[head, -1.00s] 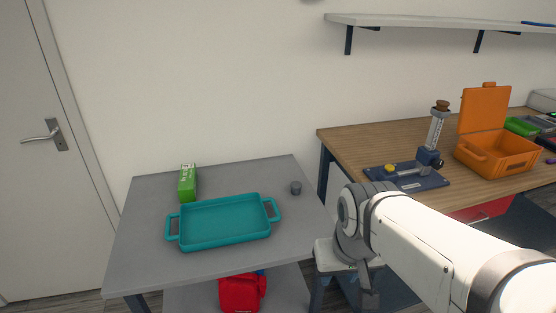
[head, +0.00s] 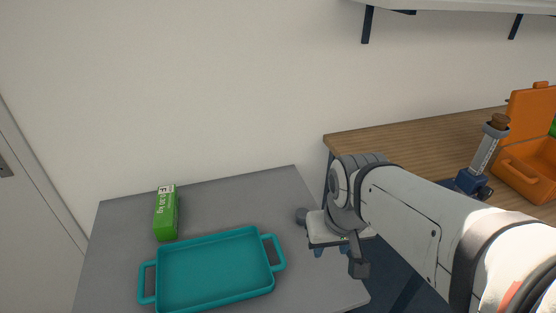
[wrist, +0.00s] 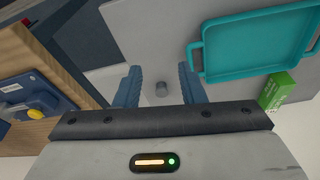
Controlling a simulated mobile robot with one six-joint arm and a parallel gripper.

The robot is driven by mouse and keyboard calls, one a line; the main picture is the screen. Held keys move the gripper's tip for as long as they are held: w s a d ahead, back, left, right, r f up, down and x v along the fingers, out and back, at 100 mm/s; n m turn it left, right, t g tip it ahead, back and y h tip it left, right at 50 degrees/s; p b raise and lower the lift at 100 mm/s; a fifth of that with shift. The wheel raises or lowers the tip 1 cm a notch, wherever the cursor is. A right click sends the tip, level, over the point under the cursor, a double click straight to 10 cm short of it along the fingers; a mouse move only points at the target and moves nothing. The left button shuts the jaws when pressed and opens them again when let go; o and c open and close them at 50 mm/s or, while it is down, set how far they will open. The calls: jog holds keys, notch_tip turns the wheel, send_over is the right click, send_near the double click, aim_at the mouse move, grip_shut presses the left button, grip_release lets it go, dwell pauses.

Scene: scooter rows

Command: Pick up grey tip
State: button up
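The grey tip is a small dark grey cylinder (head: 301,215) on the grey table, right of the teal tray, partly next to my arm in the head view. In the wrist view the grey tip (wrist: 161,88) shows between my two blue fingers, farther off on the table surface. My gripper (wrist: 160,85) is open, with nothing between its fingers at their own depth. In the head view my arm hides most of the gripper.
The teal tray (head: 163,285) lies on the grey table (head: 230,205). A green box (head: 166,214) stands behind it. A wooden bench to the right holds an orange case (head: 527,165) and a blue-based press (head: 474,180). The table's back middle is clear.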

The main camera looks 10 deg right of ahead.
aim_at(303, 213)
jog(key=shift+o, duration=0.2)
jog(key=shift+d, duration=0.2)
